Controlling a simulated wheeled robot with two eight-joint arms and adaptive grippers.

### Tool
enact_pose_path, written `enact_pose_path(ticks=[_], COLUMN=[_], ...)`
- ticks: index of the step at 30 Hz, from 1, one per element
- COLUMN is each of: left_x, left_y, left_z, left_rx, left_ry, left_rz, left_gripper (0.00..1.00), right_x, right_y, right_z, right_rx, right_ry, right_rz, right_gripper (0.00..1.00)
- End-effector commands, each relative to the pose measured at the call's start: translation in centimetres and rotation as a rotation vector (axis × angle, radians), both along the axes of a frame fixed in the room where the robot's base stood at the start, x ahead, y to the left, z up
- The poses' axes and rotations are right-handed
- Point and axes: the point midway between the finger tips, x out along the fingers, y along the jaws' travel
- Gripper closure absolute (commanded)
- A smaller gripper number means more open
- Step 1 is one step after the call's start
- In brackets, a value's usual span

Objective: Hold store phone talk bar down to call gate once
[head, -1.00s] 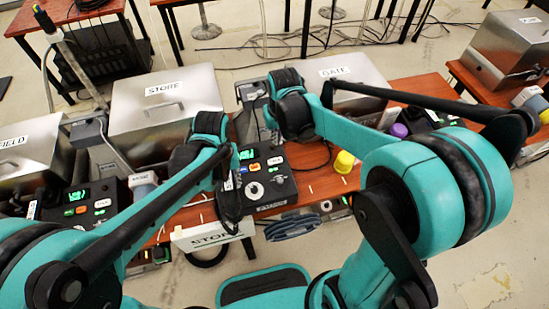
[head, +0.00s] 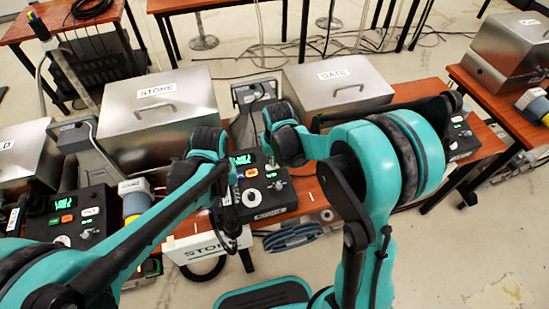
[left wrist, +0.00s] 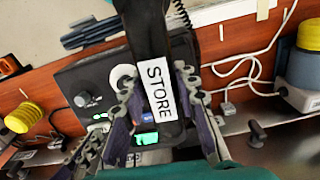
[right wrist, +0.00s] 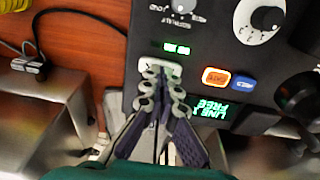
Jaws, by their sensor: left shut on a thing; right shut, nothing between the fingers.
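My left gripper (left wrist: 157,95) is shut on the black store phone handset (left wrist: 150,30), which has a white STORE label. It holds the handset above the left side of the store phone base (head: 270,196). The talk bar cannot be made out. My right gripper (right wrist: 160,78) is shut and empty, with its fingertips at a pale button (right wrist: 160,66) on that base; contact is hard to tell. Beside it are an orange button (right wrist: 216,77), a blue button (right wrist: 244,83) and a lit green display (right wrist: 209,110) that seems to read LINE 1 FREE, upside down.
Metal boxes marked STORE (head: 160,115) and GATE (head: 338,85) stand behind on the wooden table. Another phone base (head: 70,215) sits at the left. A STORE sign (head: 205,245) hangs at the front edge. A yellow-topped piece (left wrist: 23,117) and cables lie nearby.

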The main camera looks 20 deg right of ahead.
Motion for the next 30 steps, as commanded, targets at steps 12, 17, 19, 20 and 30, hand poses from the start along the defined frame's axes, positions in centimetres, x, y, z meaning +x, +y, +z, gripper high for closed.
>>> enact_pose_path(ticks=[12,17,19,20,30], left_x=[0.0,0.0,0.0,0.0,0.0], left_y=[0.0,0.0,0.0,0.0,0.0], left_z=[-0.3,-1.1,-1.6,-1.7,-1.5], left_rx=[0.0,0.0,0.0,0.0,0.0], left_ry=[0.0,0.0,0.0,0.0,0.0], left_rz=[0.0,0.0,0.0,0.0,0.0], left_gripper=[1.0,1.0,1.0,1.0,1.0], right_x=[0.1,0.3,0.4,0.4,0.3], right_y=[0.0,0.0,0.0,0.0,0.0], right_z=[-0.7,-1.7,-2.5,-2.7,-2.7], right_rx=[0.0,0.0,0.0,0.0,0.001], right_ry=[0.0,0.0,0.0,0.0,0.002], right_rz=[0.0,0.0,0.0,0.0,0.0], right_gripper=[1.0,1.0,1.0,1.0,1.0])
